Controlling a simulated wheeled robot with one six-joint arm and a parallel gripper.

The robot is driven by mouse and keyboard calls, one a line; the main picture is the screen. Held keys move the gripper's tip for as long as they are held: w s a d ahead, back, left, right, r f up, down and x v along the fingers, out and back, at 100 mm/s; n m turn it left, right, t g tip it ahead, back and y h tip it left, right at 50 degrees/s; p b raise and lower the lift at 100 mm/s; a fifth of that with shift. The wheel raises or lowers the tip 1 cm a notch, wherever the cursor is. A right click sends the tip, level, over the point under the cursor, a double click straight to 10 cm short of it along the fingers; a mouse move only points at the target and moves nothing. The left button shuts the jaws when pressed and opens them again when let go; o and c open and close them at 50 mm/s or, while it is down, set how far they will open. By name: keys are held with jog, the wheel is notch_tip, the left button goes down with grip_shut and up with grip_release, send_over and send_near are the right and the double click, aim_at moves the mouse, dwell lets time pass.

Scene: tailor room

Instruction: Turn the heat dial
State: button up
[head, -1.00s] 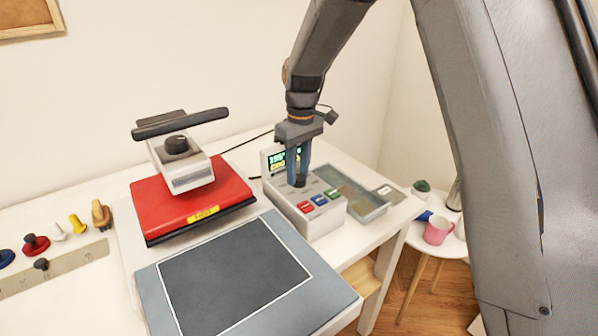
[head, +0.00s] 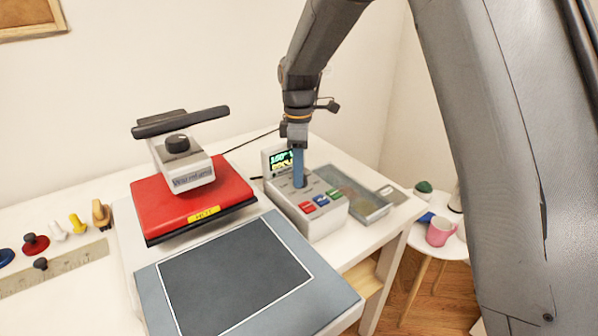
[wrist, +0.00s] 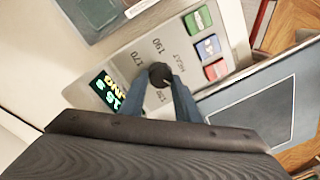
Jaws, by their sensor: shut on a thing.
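The heat dial (wrist: 160,74) is a small dark round knob on the sloped grey face of the control box (head: 325,218). Printed numbers and the word HEAT surround it in the wrist view. My gripper (head: 300,182) points down onto the box, its blue fingers shut on the dial; in the wrist view the fingertips (wrist: 161,82) sit on either side of it. In the head view the fingers hide the dial. The box's lit display (head: 281,160) stands behind the dial, and red, blue and green buttons (head: 320,201) are in front.
The heat press with its red upper plate (head: 190,203) and black handle stands left of the box. Its grey lower plate (head: 345,300) lies in front. A clear-sided tray (head: 372,207) is right of the box. A pink mug (head: 440,232) stands on a side table.

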jog(key=shift+w+r, duration=0.15)
dwell(0.4)
jog(key=o, duration=1)
jog(key=shift+o, duration=0.2)
jog(key=shift+w+r+b, duration=0.2)
jog(key=shift+r+b, duration=0.95)
jog(key=shift+r, duration=2.7)
jog(key=s+d+f+m, duration=0.1)
jog(key=s+d+m, duration=0.1)
jog(key=s+d, duration=0.1)
jog(key=s+d+f+m, duration=0.2)
jog(key=s+d+m, duration=0.1)
jog(key=s+d+f+m, duration=0.2)
jog(key=s+d, duration=0.1)
jog(key=d, duration=0.1)
jog(key=shift+m+t, duration=0.4)
jog(key=s+d+f+m, duration=0.3)
jog(key=s+d+m, duration=0.1)
jog(key=s, duration=0.3)
jog(key=s+d+f+m+t, duration=0.1)
jog(key=s+d+f+m, duration=0.2)
jog(key=s, duration=0.4)
jog(key=d+m, duration=0.1)
jog(key=m, duration=0.1)
jog(key=shift+s+m, duration=0.3)
